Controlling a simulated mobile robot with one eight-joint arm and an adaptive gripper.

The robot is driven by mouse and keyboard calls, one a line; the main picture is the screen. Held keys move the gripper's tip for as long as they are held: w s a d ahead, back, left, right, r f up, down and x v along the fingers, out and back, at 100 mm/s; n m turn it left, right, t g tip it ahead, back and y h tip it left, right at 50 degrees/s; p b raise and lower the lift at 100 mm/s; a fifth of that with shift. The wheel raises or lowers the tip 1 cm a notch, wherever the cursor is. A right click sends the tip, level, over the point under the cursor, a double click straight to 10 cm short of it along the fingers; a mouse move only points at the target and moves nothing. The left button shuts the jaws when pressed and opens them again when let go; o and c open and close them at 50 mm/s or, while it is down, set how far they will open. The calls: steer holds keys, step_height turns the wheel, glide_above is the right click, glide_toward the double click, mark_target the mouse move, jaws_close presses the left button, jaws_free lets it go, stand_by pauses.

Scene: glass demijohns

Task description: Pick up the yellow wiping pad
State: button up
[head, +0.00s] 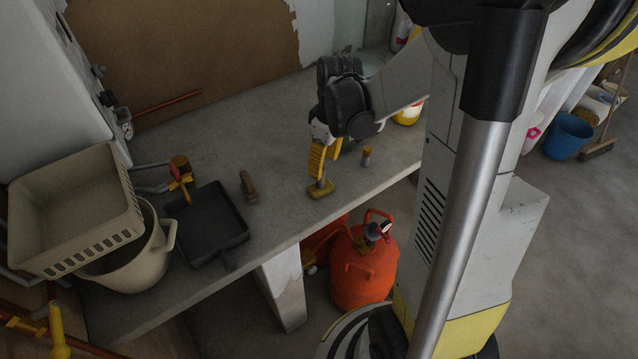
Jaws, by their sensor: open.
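A small dull-yellow pad (320,192), which looks like the wiping pad, lies on the grey worktop close to its front edge. A small upright part seems to stand on its top. My gripper (325,167) points down just above the pad, with its yellow fingers apart. The left finger's tip comes close to the pad in the picture; I cannot tell whether they touch. Nothing shows held between the fingers.
A wooden-looking block (249,186) and a dark square pan (207,225) lie to the left. A beige crate (75,212) sits far left. An orange gas bottle (362,268) stands below the worktop's front edge.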

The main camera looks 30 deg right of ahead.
steer(key=f, duration=0.1)
steer(key=f+b, duration=0.1)
steer(key=f, duration=0.3)
steer(key=shift+w+a+b, duration=0.2)
steer(key=shift+w+b, duration=0.15)
steer(key=shift+r, duration=0.1)
jaws_close()
steer(key=shift+r, duration=0.15)
steer(key=r+p, duration=0.1)
steer(key=r, duration=0.1)
steer(key=r+p, duration=0.1)
steer(key=r, duration=0.1)
steer(key=shift+s+d+r, duration=0.15)
steer(key=shift+d+r, duration=0.05)
steer(key=shift+r, duration=0.1)
steer(key=s+d+r+p, duration=0.2)
steer(key=s+d+r, duration=0.3)
steer(key=d, duration=0.5)
steer(key=shift+r, duration=0.6)
